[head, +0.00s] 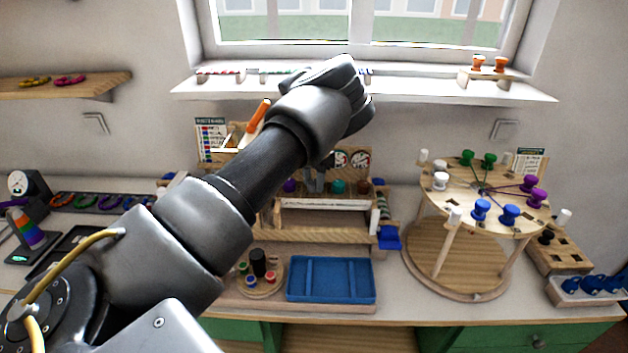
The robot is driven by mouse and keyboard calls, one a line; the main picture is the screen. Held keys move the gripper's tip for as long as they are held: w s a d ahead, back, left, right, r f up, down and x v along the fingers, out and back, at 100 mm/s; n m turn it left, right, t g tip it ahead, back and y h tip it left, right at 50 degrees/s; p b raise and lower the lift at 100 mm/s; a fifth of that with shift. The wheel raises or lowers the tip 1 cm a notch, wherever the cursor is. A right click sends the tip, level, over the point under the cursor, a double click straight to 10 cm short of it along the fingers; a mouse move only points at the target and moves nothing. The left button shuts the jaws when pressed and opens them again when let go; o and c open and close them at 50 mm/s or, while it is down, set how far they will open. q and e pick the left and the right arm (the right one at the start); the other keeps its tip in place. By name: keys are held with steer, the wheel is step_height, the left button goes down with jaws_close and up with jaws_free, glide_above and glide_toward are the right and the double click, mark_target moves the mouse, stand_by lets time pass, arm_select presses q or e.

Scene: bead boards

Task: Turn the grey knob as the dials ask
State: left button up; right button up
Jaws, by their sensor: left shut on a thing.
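A wooden stand in the middle of the bench carries a row of knobs: a purple one (290,186), a teal one (338,187) and a brown one (364,187). Two round dials with red marks, a left one (341,160) and a right one (361,159), sit above the row. My left arm reaches in from the lower left and covers much of the stand. My left gripper (314,184) points down at the row between the purple and teal knobs, shut on the grey knob, which is mostly hidden by the fingers. My right gripper is not in view.
A blue tray (331,297) and a small round board of pegs (245,284) lie in front of the stand. A round wooden table with coloured spools (432,225) stands to the right. A window shelf (420,91) runs above.

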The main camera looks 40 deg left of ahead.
mark_target(314, 182)
arm_select(q)
steer(key=shift+w+r+m, duration=0.15)
steer(key=shift+m, duration=0.35)
steer(key=o, duration=1)
steer(key=shift+c, duration=0.2)
steer(key=shift+r, duration=0.15)
step_height(314, 182, up, 10)
steer(key=b, duration=0.1)
steer(key=shift+r+b, duration=0.15)
steer(key=shift+b, duration=0.15)
